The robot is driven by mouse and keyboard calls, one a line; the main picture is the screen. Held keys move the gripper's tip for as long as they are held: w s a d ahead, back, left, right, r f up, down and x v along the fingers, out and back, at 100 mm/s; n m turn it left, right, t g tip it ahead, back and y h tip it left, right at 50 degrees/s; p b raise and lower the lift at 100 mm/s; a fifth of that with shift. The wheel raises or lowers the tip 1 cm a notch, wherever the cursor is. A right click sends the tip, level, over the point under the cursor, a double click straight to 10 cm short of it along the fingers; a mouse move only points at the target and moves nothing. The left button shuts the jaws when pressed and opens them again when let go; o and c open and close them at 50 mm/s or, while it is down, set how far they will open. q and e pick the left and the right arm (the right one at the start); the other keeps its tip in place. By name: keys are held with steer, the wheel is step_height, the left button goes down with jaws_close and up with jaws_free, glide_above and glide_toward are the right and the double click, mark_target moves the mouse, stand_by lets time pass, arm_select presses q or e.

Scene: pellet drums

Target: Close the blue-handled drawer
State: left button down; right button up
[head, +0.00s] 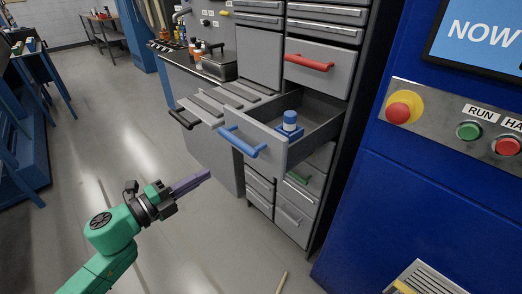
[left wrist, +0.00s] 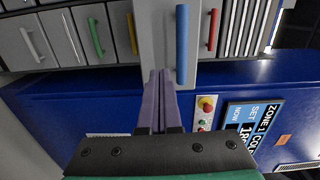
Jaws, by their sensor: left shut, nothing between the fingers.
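The blue-handled drawer (head: 270,153) stands pulled out of the grey cabinet. In the left wrist view the fingertips (left wrist: 158,73) appear over the lower part of the grey drawer front, left of the blue handle (left wrist: 182,45). I cannot tell whether they touch the front. My right gripper is not in view.
A grey unit with a black handle (head: 183,119) juts out left of the drawer. A red-handled drawer (head: 309,63) above and a green-handled one (head: 298,178) below look shut. A blue machine (head: 400,190) stands to the right. The floor (head: 120,130) at left is clear.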

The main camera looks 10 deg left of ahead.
arm_select(q)
steer(key=shift+m+h, duration=0.3)
steer(key=shift+m, duration=0.1)
steer(key=p+x, duration=0.1)
steer(key=x, duration=0.3)
steer(key=p+x, duration=0.1)
steer(key=x, duration=0.4)
steer(key=r+p+x, duration=0.1)
steer(key=x, duration=0.4)
steer(key=shift+s+d+p, duration=0.4)
steer(key=shift+f, duration=0.1)
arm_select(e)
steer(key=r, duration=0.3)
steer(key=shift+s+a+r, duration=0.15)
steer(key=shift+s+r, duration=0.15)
